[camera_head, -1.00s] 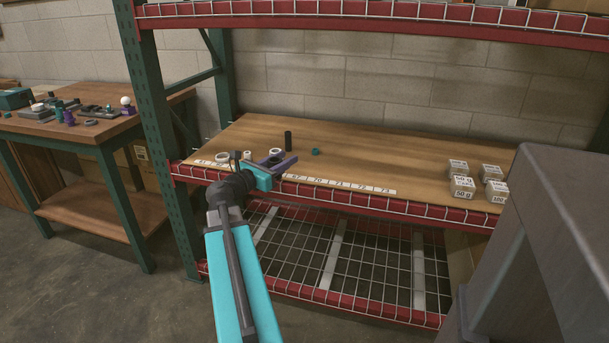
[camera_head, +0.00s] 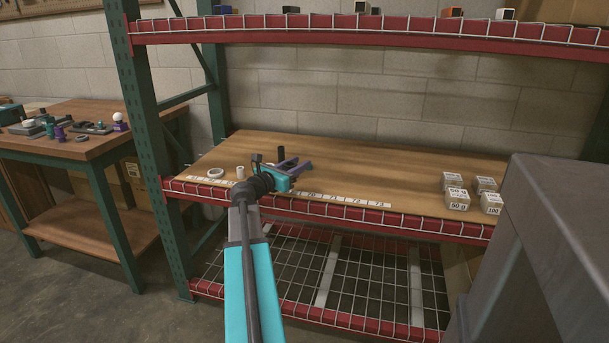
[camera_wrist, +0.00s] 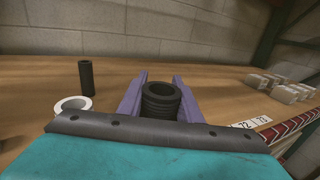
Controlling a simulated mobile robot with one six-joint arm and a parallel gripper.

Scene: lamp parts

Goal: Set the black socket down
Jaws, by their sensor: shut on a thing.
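The black socket (camera_wrist: 161,101), a ribbed ring-like cylinder with an open top, sits upright between the purple fingers of my gripper (camera_wrist: 160,79) in the wrist view. My gripper is shut on it. In the head view, my gripper (camera_head: 298,166) is over the front part of the wooden shelf (camera_head: 400,165), near the number strip (camera_head: 340,199). The socket cannot be made out there. Its underside is hidden in the wrist view, so I cannot tell whether it touches the shelf.
A tall black tube (camera_wrist: 86,78) and a white ring (camera_wrist: 73,105) stand left of my gripper in the wrist view. The shelf between is clear.

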